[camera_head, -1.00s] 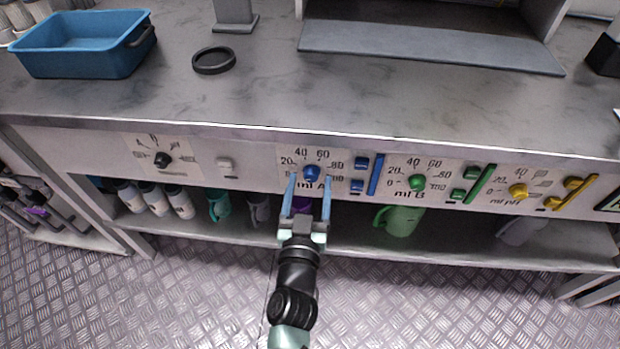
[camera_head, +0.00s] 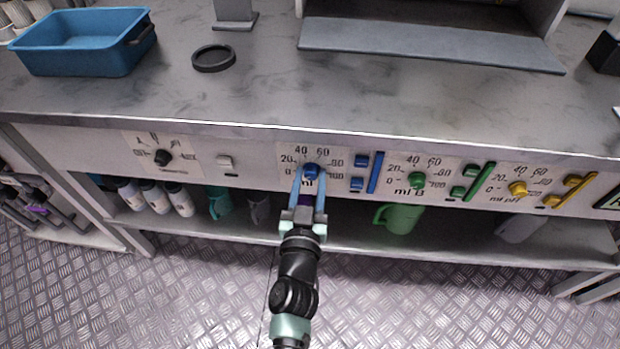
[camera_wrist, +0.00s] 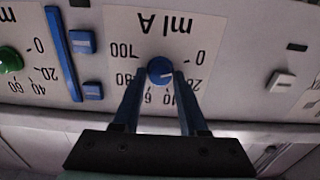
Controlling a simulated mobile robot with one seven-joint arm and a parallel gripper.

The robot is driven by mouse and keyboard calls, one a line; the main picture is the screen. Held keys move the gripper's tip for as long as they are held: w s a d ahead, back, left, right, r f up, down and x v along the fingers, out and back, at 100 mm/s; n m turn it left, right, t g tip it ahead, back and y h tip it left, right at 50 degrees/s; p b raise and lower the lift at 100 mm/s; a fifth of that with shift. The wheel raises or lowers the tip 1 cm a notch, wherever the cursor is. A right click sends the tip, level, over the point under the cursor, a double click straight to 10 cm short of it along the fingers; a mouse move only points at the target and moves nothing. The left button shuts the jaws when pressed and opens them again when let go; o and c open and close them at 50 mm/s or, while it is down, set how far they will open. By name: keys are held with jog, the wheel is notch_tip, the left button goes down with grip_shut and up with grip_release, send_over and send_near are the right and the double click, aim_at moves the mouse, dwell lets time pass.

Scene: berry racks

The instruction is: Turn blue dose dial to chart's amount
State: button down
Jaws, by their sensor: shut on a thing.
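The blue dose dial (camera_head: 311,169) sits on the "ml A" panel, with a scale from 0 to 100 around it. My gripper (camera_head: 311,176) reaches up to the panel with its blue fingers on either side of the dial, shut on it. In the wrist view the panel is upside down, and the blue dial (camera_wrist: 160,70) shows between the two fingertips of my gripper (camera_wrist: 160,76). A short white mark on the dial points toward the 0 to 20 side; its exact value is hard to read. No dose chart is legible here.
Blue buttons (camera_head: 357,185) and a blue bar (camera_head: 375,174) are right of the dial. Further right are a green dial (camera_head: 417,181) and a yellow dial (camera_head: 518,189). A black knob (camera_head: 162,158) is at left. A green jug (camera_head: 402,220) stands on the shelf below.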

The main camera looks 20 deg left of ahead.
jog(key=shift+m, duration=0.3)
jog(key=m, duration=0.4)
jog(key=shift+d, duration=0.1)
jog(key=shift+f+m, duration=0.1)
jog(key=shift+m, duration=1.9)
jog(key=shift+c, duration=2.3)
grip_release()
jog(key=shift+b, duration=0.3)
jog(key=b+v, duration=0.2)
jog(key=v, duration=1.1)
